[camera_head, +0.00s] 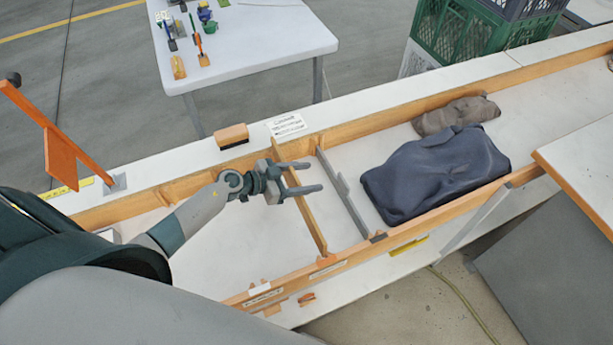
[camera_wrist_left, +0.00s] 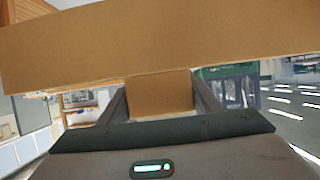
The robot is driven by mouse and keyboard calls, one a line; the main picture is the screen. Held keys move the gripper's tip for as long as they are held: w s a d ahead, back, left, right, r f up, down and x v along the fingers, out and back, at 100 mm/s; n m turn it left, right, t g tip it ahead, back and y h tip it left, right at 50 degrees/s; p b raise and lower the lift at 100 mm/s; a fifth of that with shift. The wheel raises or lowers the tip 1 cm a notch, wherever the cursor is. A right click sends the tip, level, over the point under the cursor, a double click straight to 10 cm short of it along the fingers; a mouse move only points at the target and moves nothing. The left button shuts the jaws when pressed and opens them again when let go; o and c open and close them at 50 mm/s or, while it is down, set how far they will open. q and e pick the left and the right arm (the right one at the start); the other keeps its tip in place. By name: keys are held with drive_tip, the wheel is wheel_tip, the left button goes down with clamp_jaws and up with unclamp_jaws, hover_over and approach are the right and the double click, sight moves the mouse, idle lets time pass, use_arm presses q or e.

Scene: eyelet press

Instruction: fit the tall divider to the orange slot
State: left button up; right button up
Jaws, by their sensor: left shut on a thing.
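The tall divider (camera_head: 312,222) is a tan wooden board spanning the long tray from back to front. My left gripper (camera_head: 312,177) is shut on its tab, which shows between the fingers in the left wrist view (camera_wrist_left: 160,93); the board stretches across the top of that view. The divider's near end is by an orange mark (camera_head: 325,261) on the tray's front rail, the orange slot. I cannot tell whether the board is seated or just above it. My right gripper is not in view.
A grey divider (camera_head: 342,193) stands to the right, with a dark blue cloth bundle (camera_head: 435,172) and a brown one (camera_head: 455,114) beyond. A brush (camera_head: 232,137) sits on the back ledge. An orange flag post (camera_head: 62,158) stands at left. The tray floor (camera_head: 250,240) left of the divider is clear.

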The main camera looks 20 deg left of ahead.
use_arm(q)
wheel_tip(320, 180, down, 9)
drive_tip(key=b, duration=0.5)
idle(5.4)
drive_tip(key=shift+f, duration=0.1)
drive_tip(key=o, duration=1.7)
drive_tip(key=shift+o, duration=0.2)
drive_tip(key=shift+r+p, duration=2.5)
